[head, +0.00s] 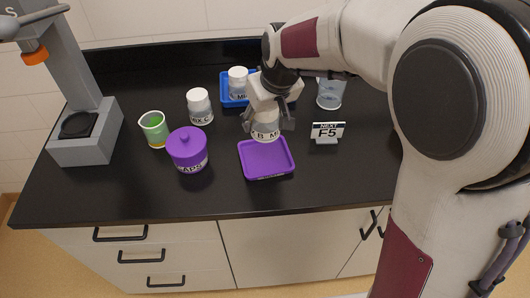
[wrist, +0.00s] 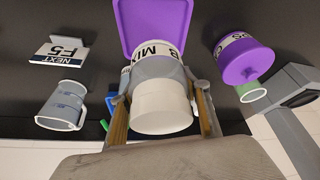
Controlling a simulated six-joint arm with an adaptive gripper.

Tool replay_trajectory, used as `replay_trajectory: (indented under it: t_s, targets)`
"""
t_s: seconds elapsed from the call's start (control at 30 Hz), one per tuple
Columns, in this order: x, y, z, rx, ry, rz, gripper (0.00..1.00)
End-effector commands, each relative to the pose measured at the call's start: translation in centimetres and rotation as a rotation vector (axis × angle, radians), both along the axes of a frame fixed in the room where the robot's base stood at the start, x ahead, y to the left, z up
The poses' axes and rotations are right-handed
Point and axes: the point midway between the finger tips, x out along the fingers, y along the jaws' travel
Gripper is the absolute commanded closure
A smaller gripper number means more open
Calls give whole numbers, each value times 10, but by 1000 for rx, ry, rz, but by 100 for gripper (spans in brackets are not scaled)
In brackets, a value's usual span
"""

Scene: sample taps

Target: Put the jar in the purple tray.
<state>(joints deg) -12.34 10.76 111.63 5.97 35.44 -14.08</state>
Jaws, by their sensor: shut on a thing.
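My gripper (head: 268,121) is shut on a white-lidded jar with a label reading "B MIX" (head: 265,132). In the wrist view the jar (wrist: 160,104) sits upright between the two fingers (wrist: 163,90), its lid toward the camera. The purple tray (head: 268,165) lies flat on the black counter and looks empty where it shows. The jar overlaps the tray's back edge in the head view; I cannot tell its exact height above it. The tray also shows beyond the jar in the wrist view (wrist: 129,22).
A "NEXT F5" sign (head: 327,132) and a clear beaker (head: 330,94) stand right. A purple lidded pot (head: 187,150), a "MIX C" jar (head: 199,107) and a green-filled beaker (head: 154,130) stand left. A blue tray (head: 226,89) behind holds another jar (head: 237,84).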

Motion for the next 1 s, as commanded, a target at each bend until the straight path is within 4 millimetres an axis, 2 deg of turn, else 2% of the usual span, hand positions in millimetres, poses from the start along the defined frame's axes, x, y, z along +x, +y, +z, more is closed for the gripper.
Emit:
replay_trajectory:
  t_s: [0.17, 0.5, 0.63, 1.0]
  targets:
    - [-1, 0, -12, 0, 3, -1, 76]
    - [-1, 0, -55, -1, 3, -1, 76]
    - [0, 0, -62, 1, 1, -1, 76]
    - [0, 0, -64, 0, 1, 0, 76]
